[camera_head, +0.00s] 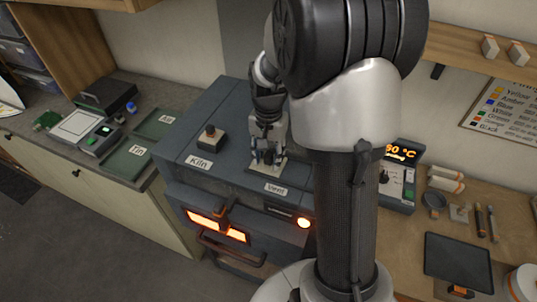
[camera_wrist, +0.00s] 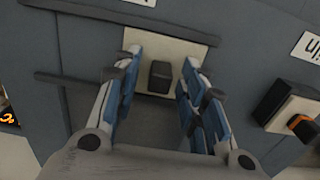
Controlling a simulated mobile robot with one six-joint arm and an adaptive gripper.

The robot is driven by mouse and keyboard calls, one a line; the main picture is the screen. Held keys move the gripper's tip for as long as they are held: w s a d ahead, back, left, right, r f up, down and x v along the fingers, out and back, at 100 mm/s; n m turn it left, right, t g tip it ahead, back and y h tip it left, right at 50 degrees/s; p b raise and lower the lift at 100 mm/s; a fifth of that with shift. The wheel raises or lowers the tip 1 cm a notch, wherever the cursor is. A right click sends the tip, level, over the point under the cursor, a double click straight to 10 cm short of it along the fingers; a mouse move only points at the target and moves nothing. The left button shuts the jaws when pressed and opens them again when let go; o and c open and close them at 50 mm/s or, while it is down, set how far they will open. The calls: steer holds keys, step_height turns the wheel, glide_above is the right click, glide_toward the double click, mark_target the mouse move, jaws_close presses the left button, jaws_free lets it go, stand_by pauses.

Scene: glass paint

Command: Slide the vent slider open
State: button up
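The vent slider is a small dark knob (camera_wrist: 160,76) on a pale plate (camera_wrist: 172,41) between dark rails, in the wrist view. In the head view the pale plate (camera_head: 279,167) shows on top of the kiln (camera_head: 225,107), behind the "Vent" label (camera_head: 276,188). My gripper (camera_head: 268,157) points down over the plate. In the wrist view my gripper (camera_wrist: 162,64) is open, with its blue-padded fingers on either side of the knob. A gap shows on both sides of the knob. In the head view my gripper hides the knob.
The kiln front glows orange above a handle bar (camera_head: 230,250). A temperature display unit (camera_head: 400,175) stands right of the kiln. Green trays (camera_head: 128,160) lie on the left counter.

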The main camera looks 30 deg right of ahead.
steer(key=shift+c, duration=0.4)
jaws_close()
